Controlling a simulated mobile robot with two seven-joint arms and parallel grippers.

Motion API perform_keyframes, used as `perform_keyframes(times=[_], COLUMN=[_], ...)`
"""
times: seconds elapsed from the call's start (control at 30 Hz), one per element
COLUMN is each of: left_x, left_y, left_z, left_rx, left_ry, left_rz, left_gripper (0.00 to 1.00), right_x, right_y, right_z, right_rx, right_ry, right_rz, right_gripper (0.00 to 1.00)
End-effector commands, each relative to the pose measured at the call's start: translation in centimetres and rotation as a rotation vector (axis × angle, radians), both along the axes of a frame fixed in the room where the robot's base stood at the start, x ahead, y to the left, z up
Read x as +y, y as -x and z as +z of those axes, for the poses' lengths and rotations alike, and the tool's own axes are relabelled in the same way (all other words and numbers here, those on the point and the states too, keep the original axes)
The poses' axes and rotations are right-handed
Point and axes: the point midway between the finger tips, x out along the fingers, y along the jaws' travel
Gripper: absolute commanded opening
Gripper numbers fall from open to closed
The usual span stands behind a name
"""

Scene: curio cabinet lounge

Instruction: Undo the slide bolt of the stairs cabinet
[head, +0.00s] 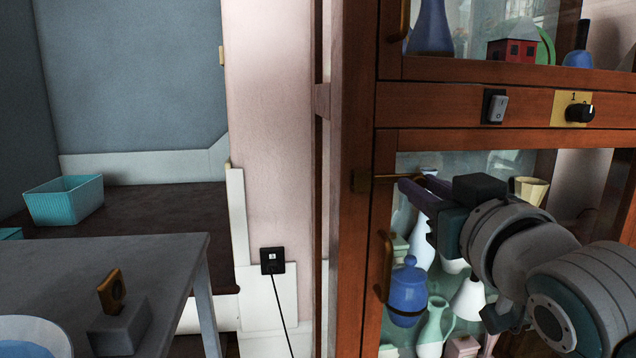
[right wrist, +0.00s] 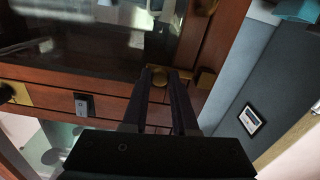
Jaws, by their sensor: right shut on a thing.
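The wooden cabinet (head: 344,200) with glass doors stands at the right of the head view. A brass slide bolt (head: 392,178) lies level across the top left corner of its lower door. Its left end points to a brass keeper (head: 361,180) on the frame post and appears to reach it. My right gripper (head: 408,186) is shut on the bolt, its fingers partly hiding it. In the right wrist view the fingers (right wrist: 168,76) close around the bolt's round brass knob (right wrist: 159,75), with the keeper (right wrist: 206,78) beside them. My left gripper is not in view.
A brass door handle (head: 385,266) hangs below the bolt. A switch (head: 496,107) and a black dial (head: 579,112) sit on the rail above. Vases and a blue jar (head: 408,292) stand behind the lower glass. A grey table (head: 150,252) is at the left.

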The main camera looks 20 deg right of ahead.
Motion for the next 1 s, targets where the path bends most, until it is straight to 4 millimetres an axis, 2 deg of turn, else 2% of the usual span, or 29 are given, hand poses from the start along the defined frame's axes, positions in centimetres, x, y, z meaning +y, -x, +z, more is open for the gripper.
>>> perform_keyframes(times=[0.27, 0.47, 0.7, 0.73, 1.0], left_x=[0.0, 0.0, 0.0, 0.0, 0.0], left_y=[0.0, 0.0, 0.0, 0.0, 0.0], left_z=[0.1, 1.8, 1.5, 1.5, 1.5], left_rx=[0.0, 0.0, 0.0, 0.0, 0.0], left_ry=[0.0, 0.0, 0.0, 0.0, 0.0], left_rz=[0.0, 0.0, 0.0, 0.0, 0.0], left_gripper=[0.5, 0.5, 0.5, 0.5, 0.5], right_x=[0.0, -1.2, -1.4, -1.4, -1.3], right_y=[0.0, 0.3, 0.3, 0.3, 0.3], right_z=[0.0, 0.3, 0.0, 0.0, 0.0], right_rx=[0.001, 0.004, 0.001, 0.001, 0.001], right_ry=[0.0, 0.001, 0.002, 0.002, 0.001], right_rz=[0.0, 0.0, -0.003, -0.003, -0.002], right_gripper=[0.0, 0.0, 0.0, 0.28, 0.57])
